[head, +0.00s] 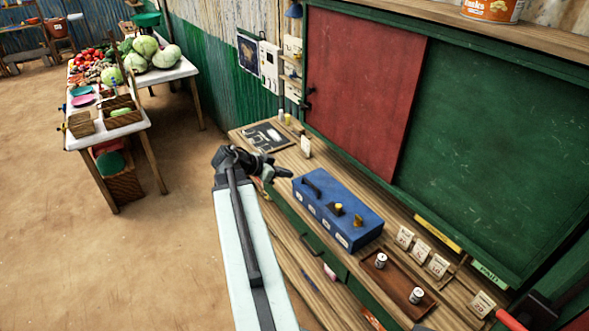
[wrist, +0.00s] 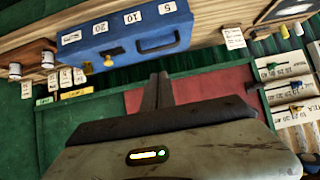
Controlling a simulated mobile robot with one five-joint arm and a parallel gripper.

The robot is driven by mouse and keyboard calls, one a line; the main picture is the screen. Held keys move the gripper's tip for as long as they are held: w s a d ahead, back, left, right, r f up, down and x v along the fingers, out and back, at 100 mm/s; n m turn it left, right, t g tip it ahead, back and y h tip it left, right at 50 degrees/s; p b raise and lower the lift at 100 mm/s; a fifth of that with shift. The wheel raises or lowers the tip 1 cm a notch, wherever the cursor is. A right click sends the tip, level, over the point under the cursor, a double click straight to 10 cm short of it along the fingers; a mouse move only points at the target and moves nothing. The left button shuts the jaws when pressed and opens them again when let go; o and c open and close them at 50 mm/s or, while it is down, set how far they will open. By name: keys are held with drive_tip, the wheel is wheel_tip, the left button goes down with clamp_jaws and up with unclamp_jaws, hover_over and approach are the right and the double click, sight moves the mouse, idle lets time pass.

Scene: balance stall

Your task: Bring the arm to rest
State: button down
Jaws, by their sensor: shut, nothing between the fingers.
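My gripper (head: 287,172) is at the end of my raised arm in the head view, at the left part of the wooden counter (head: 245,132). It looks to be above the counter's front edge, just left of a blue box (head: 330,230); the exact gap cannot be told. In the wrist view its two fingers (wrist: 158,88) are together with nothing between them, in front of the red and green panels. The blue box also shows there (wrist: 140,35), with a dark handle and number labels.
A brown tray (head: 400,290) with two small cans lies right of the box. Several price cards (head: 421,250) stand behind it. A dark board (head: 268,136) lies at the counter's left end. A red panel (head: 360,90) rises behind. Open floor (head: 180,250) lies left.

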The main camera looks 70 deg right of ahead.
drive_tip(key=shift+w+a+r, duration=0.1)
drive_tip(key=shift+w+a, duration=0.05)
drive_tip(key=shift+a, duration=0.1)
